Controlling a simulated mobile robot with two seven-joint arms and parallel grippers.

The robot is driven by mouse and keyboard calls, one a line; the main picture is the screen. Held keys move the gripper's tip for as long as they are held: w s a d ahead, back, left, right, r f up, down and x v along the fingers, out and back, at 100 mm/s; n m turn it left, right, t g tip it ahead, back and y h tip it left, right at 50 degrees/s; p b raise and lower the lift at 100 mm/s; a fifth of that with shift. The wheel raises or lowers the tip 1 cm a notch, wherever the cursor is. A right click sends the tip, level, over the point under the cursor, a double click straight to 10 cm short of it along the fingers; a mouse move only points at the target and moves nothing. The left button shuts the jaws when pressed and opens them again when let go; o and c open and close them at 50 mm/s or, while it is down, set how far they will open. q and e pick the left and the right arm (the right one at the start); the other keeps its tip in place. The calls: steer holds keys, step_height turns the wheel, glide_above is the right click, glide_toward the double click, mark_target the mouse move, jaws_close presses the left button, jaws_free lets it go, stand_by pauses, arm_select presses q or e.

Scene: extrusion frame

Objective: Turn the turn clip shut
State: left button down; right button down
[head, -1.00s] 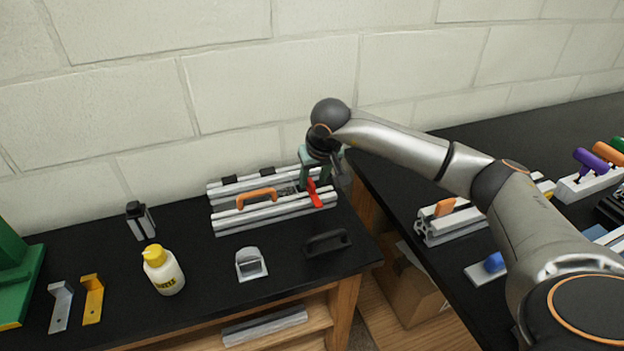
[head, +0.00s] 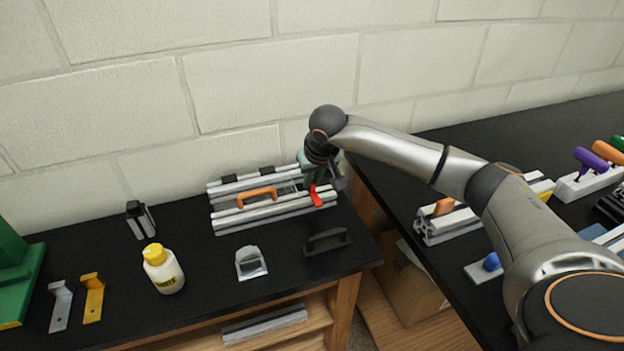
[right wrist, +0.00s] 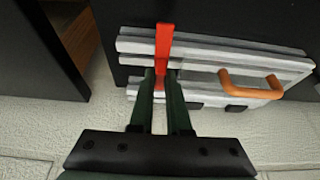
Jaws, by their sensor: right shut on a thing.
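The red turn clip (head: 317,198) is a flat bar near the right end of the silver extrusion frame (head: 280,215) on the black bench. My right gripper (head: 310,184) reaches down to it from above. In the right wrist view, the red clip (right wrist: 163,45) stands across the frame's rails (right wrist: 205,50), and the two green fingers (right wrist: 160,73) are shut on it, one on each side. The clip's pivot is hidden. My left gripper is not in view.
An orange handle (head: 257,198) is on the frame, left of the clip. A black handle (head: 327,241), a grey bracket (head: 251,263) and a yellow-capped bottle (head: 164,272) stand in front. The wall is close behind. A gap separates the second bench (head: 400,190) at right.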

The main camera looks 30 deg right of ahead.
steer(key=shift+m, duration=0.3)
steer(key=m, duration=0.1)
steer(key=m+h, duration=0.1)
steer(key=m, duration=0.1)
steer(key=shift+w+a+r+m+h, duration=0.1)
steer(key=shift+w+a+m+h, duration=0.05)
steer(key=shift+m+h, duration=0.15)
steer(key=m, duration=0.2)
steer(key=m+g+h, duration=0.1)
steer(key=m, duration=0.1)
steer(key=shift+w+g, duration=0.1)
steer(key=shift+g, duration=0.2)
steer(key=m+g, duration=0.1)
steer(key=m, duration=0.1)
steer(key=m+h, duration=0.1)
steer(key=m, duration=0.2)
steer(key=shift+w+g, duration=0.1)
steer(key=shift+g, duration=0.3)
steer(key=m+g, duration=0.1)
steer(key=m, duration=0.3)
steer(key=shift+w+m+g, duration=0.1)
steer(key=shift+m+g, duration=0.3)
steer(key=c, duration=0.9)
jaws_free()
steer(key=shift+a, duration=0.1)
